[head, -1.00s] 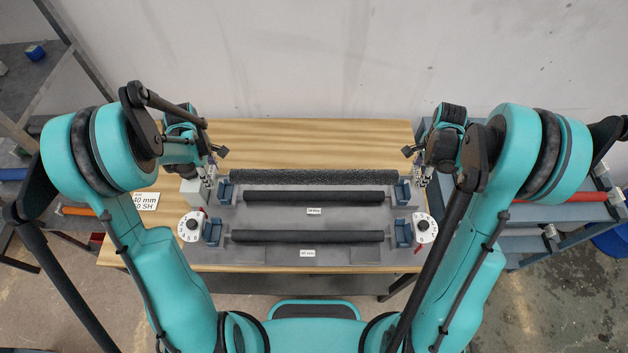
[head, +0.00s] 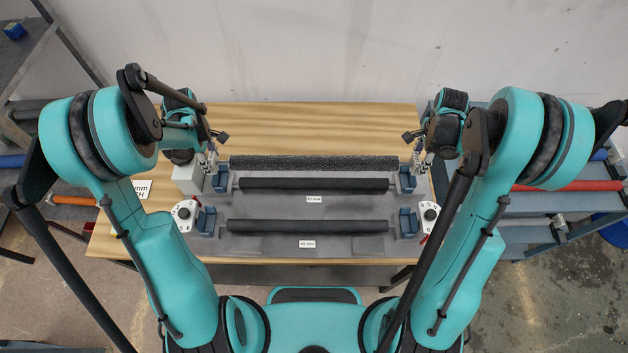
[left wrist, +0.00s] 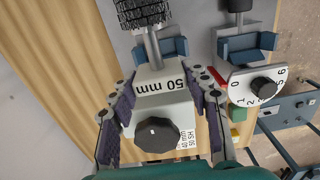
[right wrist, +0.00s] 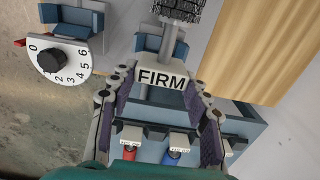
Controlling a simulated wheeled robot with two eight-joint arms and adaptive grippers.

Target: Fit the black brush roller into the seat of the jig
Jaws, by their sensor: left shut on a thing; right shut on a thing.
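The black brush roller (head: 313,162) is a long, level, textured cylinder; its ends show in the left wrist view (left wrist: 142,12) and right wrist view (right wrist: 184,10). My left gripper (head: 210,162) is shut on its left end block, marked "50 mm" (left wrist: 160,100). My right gripper (head: 420,162) is shut on its right end block, marked "FIRM" (right wrist: 162,82). The grey jig (head: 310,207) has two rows with blue cradles at both ends. In the head view the roller appears just behind the back-row cradles (head: 221,180); its height above them is unclear.
Two long dark bars lie on the jig, in the back row (head: 314,184) and front row (head: 308,226). White dials (head: 184,215) flank the front row. The wooden table (head: 320,120) is clear behind. A blue-grey shelf (head: 530,228) with rollers stands at right.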

